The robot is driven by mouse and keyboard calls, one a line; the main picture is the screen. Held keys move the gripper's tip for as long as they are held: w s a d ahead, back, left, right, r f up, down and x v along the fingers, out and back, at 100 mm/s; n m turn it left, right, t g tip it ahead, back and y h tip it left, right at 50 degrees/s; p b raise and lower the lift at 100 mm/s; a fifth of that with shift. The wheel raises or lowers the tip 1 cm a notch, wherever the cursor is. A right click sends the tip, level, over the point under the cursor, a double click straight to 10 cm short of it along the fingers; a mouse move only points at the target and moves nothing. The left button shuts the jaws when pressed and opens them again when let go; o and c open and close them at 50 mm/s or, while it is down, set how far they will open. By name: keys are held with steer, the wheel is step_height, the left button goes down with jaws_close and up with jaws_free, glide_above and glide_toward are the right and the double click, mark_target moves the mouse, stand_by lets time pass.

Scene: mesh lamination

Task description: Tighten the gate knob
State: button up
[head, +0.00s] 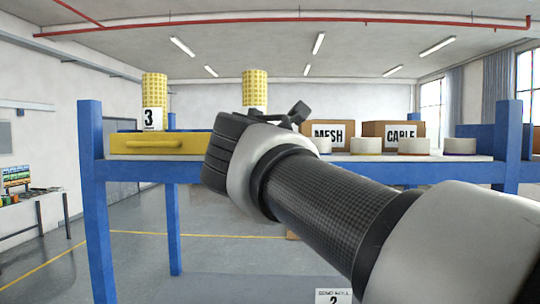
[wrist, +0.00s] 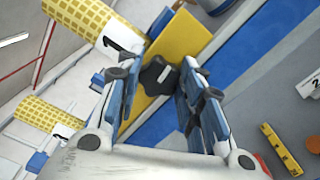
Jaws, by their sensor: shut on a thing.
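The gate knob (wrist: 158,77) is black and lobed and shows in the wrist view against a yellow panel (wrist: 185,42). My gripper (wrist: 160,72) has its two blue-padded fingers on either side of the knob, shut on it. In the head view my gripper (head: 290,115) is at the blue-legged bench, mostly hidden behind my own wrist. The knob is hidden there, and its thread and tightness cannot be seen.
A yellow mesh roll labelled 3 (head: 154,95) and another mesh roll (head: 255,88) stand at the bench. A yellow tray with a handle (head: 150,143) is at its left. MESH (head: 328,134) and CABLE (head: 393,132) boxes and several white spools (head: 414,146) are at right.

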steer(key=shift+f+m+b, duration=0.1)
steer(key=shift+m+b, duration=0.3)
steer(key=shift+m, duration=0.2)
steer(key=o, duration=1.1)
steer(key=shift+c, duration=0.2)
steer(key=shift+s, duration=0.1)
steer(key=s, duration=1.2)
steer(key=shift+a, duration=0.2)
steer(key=shift+w, duration=0.1)
